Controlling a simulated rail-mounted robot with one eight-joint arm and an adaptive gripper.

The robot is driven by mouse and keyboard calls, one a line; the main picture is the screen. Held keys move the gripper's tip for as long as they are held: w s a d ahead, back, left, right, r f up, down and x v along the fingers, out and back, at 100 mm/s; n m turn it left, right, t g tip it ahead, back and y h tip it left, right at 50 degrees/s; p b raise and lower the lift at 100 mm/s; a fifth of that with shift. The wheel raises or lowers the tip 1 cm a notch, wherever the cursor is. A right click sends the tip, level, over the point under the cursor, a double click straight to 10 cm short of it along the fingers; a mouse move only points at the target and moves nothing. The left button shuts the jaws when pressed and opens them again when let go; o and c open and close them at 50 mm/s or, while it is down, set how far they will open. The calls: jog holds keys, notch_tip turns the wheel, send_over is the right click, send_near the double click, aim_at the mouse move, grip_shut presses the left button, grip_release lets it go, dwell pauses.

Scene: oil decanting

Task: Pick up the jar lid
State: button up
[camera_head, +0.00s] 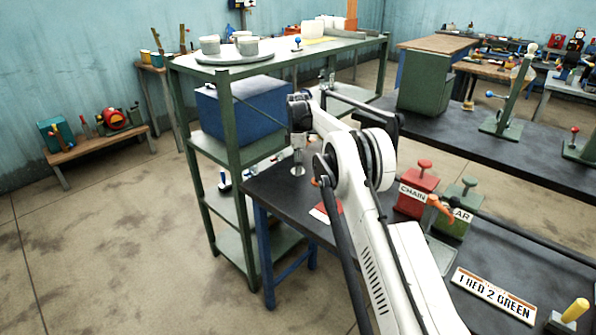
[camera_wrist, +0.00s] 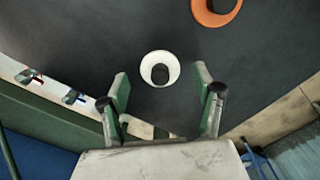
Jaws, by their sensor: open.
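In the wrist view a white round piece (camera_wrist: 148,61) with a dark centre lies on the dark bench top, between and just beyond my fingertips. An orange round piece (camera_wrist: 202,12) with a dark centre is farther up, cut by the frame edge. No piece can be told for sure as the jar lid. My gripper (camera_wrist: 162,82) is open, its two green fingers wide apart with nothing held between them. In the head view my gripper (camera_head: 298,158) points down over the far left corner of the bench, and its lower end partly hides what is beneath.
The dark bench (camera_head: 276,187) carries a red CHAIN can (camera_head: 418,196), a green can (camera_head: 458,212) and a sign (camera_head: 493,295). A green shelf rack (camera_head: 232,190) with a blue box (camera_head: 240,120) stands close behind my gripper. Open floor lies at left.

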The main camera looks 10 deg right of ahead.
jog(key=shift+f, duration=0.6)
jog(key=shift+c, duration=0.3)
jog(key=c, duration=1)
jog(key=shift+o, duration=0.2)
jog(key=shift+r, duration=0.1)
